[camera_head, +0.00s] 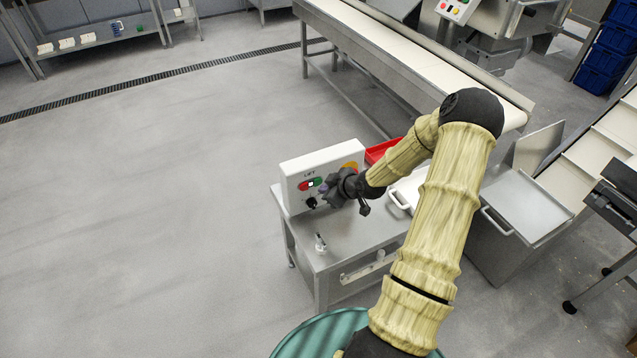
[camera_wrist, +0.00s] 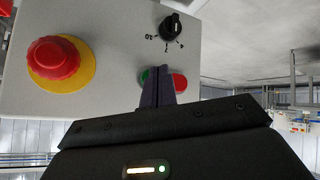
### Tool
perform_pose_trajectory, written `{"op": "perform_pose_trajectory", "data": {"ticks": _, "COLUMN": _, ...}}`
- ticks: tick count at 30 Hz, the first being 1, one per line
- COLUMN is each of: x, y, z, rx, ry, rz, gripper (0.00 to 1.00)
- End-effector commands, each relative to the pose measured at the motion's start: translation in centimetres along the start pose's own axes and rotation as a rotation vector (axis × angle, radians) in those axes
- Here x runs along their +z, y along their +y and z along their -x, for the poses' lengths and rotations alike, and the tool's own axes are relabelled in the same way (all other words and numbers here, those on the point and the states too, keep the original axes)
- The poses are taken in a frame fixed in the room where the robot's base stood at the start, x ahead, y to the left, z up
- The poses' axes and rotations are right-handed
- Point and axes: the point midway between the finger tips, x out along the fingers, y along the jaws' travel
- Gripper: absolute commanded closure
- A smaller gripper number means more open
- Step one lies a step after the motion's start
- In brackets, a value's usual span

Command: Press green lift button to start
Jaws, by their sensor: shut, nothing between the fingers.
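The light grey lift control box (camera_head: 297,202) stands on a small metal table. It also fills the upper left of the wrist view (camera_wrist: 112,30). The green button (camera_wrist: 144,75) is partly hidden behind my gripper's fingertips (camera_wrist: 158,72). The red button (camera_wrist: 180,83) sits just right of it in that view. A black rotary knob (camera_wrist: 172,27) and a red emergency stop (camera_wrist: 53,58) on a yellow disc are on the same face.
A red tray (camera_head: 380,150) lies behind. A conveyor (camera_head: 410,55) runs at the back. Floor to the left is clear.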

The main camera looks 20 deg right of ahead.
Motion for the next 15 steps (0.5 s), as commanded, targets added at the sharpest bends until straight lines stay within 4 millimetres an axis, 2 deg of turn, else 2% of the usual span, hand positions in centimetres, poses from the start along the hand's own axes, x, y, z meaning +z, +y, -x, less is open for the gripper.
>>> {"op": "perform_pose_trajectory", "data": {"ticks": 15, "x": 1.7, "y": -1.7, "z": 2.3, "rx": -0.001, "ry": -0.002, "rz": -0.002, "gripper": 1.00}}
